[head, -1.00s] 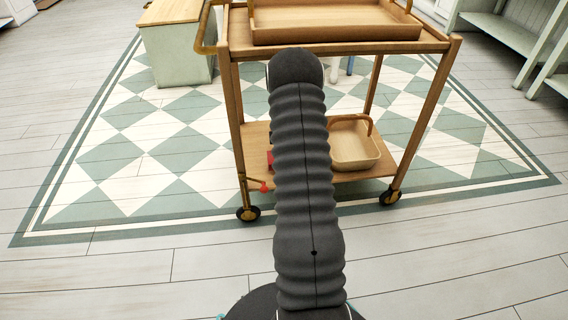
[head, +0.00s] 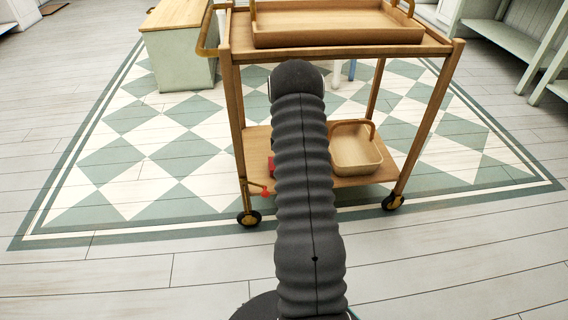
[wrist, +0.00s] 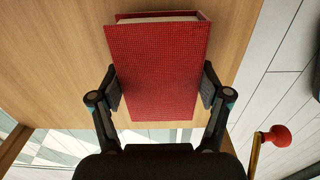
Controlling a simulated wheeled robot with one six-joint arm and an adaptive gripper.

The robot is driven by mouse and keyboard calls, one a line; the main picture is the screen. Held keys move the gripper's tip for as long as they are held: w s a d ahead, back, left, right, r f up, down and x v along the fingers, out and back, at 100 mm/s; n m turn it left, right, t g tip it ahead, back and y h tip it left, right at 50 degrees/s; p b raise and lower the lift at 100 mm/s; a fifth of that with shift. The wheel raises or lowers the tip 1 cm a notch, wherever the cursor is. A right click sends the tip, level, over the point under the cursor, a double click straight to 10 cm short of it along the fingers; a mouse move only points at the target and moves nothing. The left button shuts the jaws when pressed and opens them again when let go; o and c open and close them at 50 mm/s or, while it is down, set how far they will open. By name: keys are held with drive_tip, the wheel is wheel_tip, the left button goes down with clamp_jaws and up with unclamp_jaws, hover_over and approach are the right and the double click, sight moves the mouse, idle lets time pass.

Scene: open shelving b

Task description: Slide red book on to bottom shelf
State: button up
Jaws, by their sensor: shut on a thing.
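The red book (wrist: 158,70) lies over the wooden bottom shelf (wrist: 60,60) of the cart in the wrist view, cover facing the camera and pages showing at its far end. Its near end is around the shelf's front edge. My gripper (wrist: 160,88) is shut on the book, with one finger against each long side. Whether the book touches the shelf cannot be told. In the head view, my arm hides my gripper and most of the book; only a small red patch (head: 271,165) shows left of the arm, above the bottom shelf (head: 340,182).
A wooden basket (head: 356,150) stands on the bottom shelf, right of my arm. A red knob (head: 266,193) sits near the left front leg; it also shows in the wrist view (wrist: 277,135). The cart's upper level (head: 440,46) with a tray (head: 335,37) is overhead.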

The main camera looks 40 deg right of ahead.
drive_tip(key=shift+f+b, duration=0.35)
drive_tip(key=shift+f, duration=0.25)
idle(0.4)
drive_tip(key=o, duration=1.2)
drive_tip(key=shift+o, duration=0.2)
wheel_tip(320, 180, up, 8)
drive_tip(key=shift+f, duration=0.25)
